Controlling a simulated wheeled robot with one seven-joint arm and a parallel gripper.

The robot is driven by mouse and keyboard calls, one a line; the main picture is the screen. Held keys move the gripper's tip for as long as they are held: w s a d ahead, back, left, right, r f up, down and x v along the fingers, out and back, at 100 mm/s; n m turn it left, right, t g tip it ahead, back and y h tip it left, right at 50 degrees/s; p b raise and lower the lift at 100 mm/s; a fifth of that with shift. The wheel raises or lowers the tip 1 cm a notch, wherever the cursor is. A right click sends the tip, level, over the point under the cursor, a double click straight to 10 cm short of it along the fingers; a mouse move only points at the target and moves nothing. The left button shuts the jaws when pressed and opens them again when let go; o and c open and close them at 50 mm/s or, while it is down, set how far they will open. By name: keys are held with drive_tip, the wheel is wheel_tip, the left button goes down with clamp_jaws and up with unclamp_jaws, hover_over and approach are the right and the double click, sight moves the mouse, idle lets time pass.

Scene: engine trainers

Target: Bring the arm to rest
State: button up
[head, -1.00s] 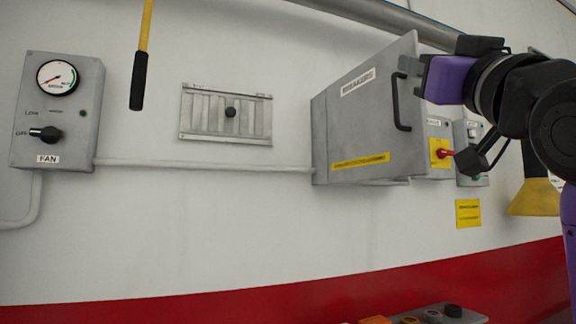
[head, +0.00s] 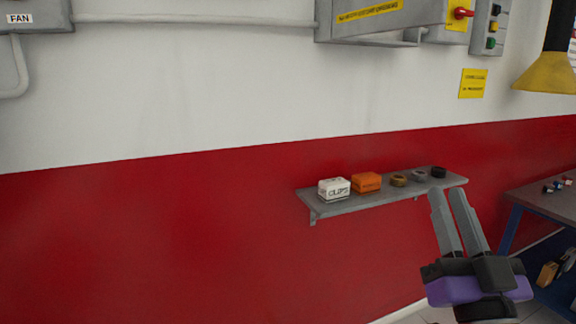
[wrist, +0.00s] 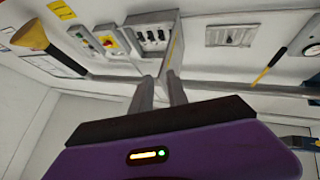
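My gripper (head: 448,192) is in the lower right of the head view, its two grey fingers pointing up with a narrow gap and nothing between them. It appears in front of the wall shelf's right end and touches nothing that I can see. In the wrist view the fingers (wrist: 160,82) are also apart and empty, with the grey breaker cabinet (wrist: 150,20) beyond them. The cabinet's door stands open there, showing several dark switches. My upper arm is out of view.
A grey shelf (head: 345,205) on the red wall band holds a white clips box (head: 334,189), an orange box (head: 367,182) and several small rings. A table (head: 540,198) stands at right. A yellow lamp (head: 548,76) hangs upper right.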

drive_tip(key=s+a+f+n+g, duration=0.1)
drive_tip(key=s+f+g, duration=0.9)
drive_tip(key=s+f, duration=2.2)
drive_tip(key=s+a, duration=0.1)
drive_tip(key=s, duration=0.3)
drive_tip(key=shift+s+a+f+y, duration=0.2)
drive_tip(key=shift+a+f+y, duration=0.1)
drive_tip(key=shift+y, duration=0.1)
